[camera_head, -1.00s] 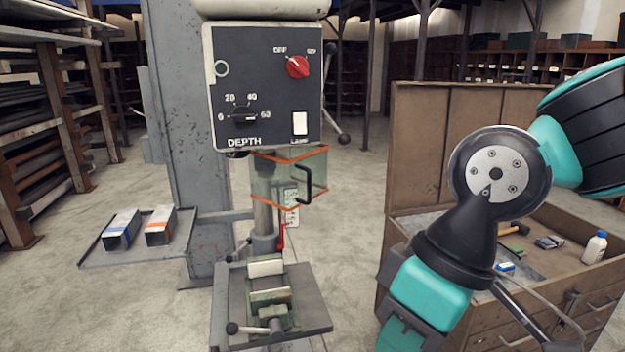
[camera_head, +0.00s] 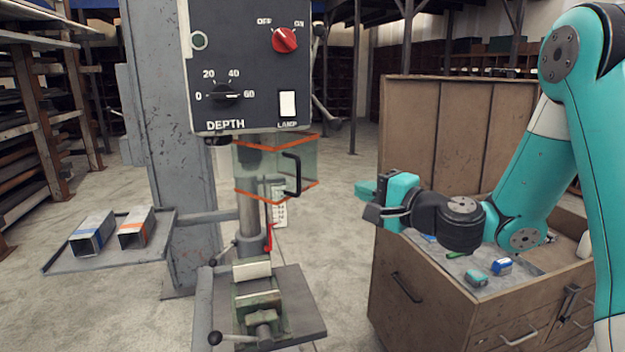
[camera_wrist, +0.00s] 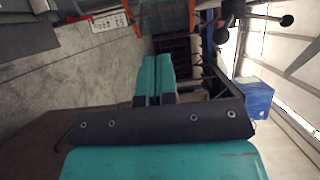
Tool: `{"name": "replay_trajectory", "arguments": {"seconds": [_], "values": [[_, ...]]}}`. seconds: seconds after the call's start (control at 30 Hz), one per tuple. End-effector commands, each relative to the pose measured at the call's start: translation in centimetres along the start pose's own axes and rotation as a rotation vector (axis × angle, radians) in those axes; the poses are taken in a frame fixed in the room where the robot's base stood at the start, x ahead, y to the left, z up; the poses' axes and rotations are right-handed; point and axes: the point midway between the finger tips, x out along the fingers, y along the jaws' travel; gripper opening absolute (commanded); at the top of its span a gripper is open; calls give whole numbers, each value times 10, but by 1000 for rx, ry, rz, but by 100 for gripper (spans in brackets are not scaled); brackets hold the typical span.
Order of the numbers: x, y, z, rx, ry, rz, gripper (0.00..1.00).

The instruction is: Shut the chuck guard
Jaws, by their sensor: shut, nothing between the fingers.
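The chuck guard (camera_head: 275,165) is a clear box with orange edges and a black bar handle (camera_head: 293,174). It hangs under the drill press head and reaches to the right of the metal spindle or post (camera_head: 250,212). I cannot tell how far it is swung. Part of it, with orange edges, shows at the top of the wrist view (camera_wrist: 165,15). My gripper (camera_head: 362,190) is right of the guard, at about handle height in the picture and apart from it. Its teal fingers (camera_wrist: 157,62) are shut and empty.
The control panel (camera_head: 245,65) has a red switch (camera_head: 285,40). A vise (camera_head: 258,300) stands on the table below the guard. A red lever (camera_head: 268,238) hangs near the post. A side tray (camera_head: 75,262) holds two metal tubes. A brown tool cabinet (camera_head: 430,290) stands under my arm.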

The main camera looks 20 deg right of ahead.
Motion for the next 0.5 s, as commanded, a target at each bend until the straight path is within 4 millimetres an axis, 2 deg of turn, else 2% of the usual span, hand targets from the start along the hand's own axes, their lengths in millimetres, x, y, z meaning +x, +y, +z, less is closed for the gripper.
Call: {"name": "replay_trajectory", "arguments": {"seconds": [0.1,0.4,0.5], "values": [[24,-7,3,-2,-8,1,0],[88,-7,5,-5,-10,1,0],[98,-6,17,-2,-10,2,0]]}}
